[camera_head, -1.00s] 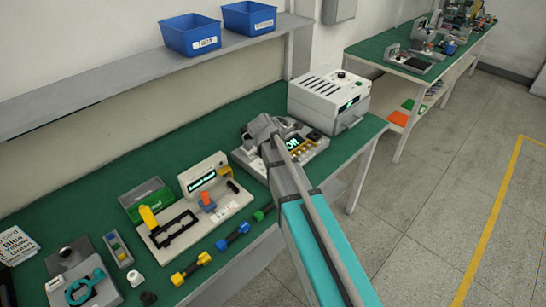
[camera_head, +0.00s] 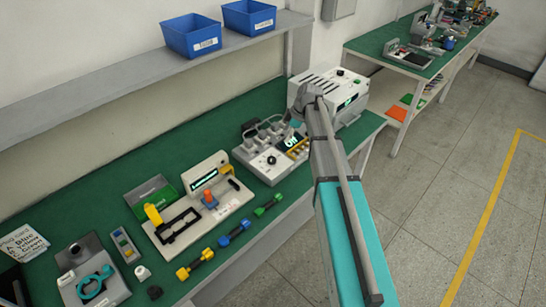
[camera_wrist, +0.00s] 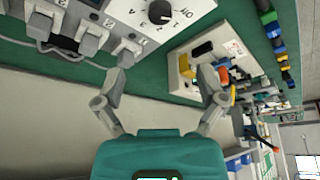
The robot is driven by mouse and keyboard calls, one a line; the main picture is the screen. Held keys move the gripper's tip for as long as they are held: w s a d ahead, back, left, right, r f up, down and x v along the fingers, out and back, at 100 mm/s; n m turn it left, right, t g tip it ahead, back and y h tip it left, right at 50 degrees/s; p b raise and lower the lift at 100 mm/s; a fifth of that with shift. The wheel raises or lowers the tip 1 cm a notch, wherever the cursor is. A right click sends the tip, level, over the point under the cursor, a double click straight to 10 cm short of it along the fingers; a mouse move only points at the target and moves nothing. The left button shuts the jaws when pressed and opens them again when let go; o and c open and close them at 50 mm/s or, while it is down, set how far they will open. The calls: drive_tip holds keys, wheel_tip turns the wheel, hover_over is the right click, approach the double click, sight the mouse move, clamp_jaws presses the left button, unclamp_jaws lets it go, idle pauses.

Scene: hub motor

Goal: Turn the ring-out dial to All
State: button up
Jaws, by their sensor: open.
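The ring-out dial is a round black knob (camera_head: 271,160) on the light panel of the grey test station (camera_head: 262,171). The same knob shows at the top of the wrist view (camera_wrist: 160,11), with a white pointer mark and characters printed around it. I cannot tell for sure which mark it points to. My gripper (camera_wrist: 168,64) is open and empty in the wrist view, its two fingers spread wide and apart from the dial. In the head view my arm's end is up and right of the dial, in front of the white box.
Several grey plugs (camera_wrist: 88,40) sit in the station beside the dial. A lit display (camera_head: 292,139) stands right of them. A white box (camera_head: 352,88) is behind my arm. A fixture (camera_head: 198,205) and coloured connectors (camera_head: 235,234) lie left on the green bench.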

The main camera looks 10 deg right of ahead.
sight(272, 159)
drive_tip(key=shift+f, duration=0.1)
idle(0.3)
drive_tip(key=b+x, duration=1.2)
drive_tip(key=x, duration=0.1)
drive_tip(key=shift+f+b, duration=0.35)
idle(0.4)
drive_tip(key=c, duration=1.2)
drive_tip(key=shift+o, duration=0.2)
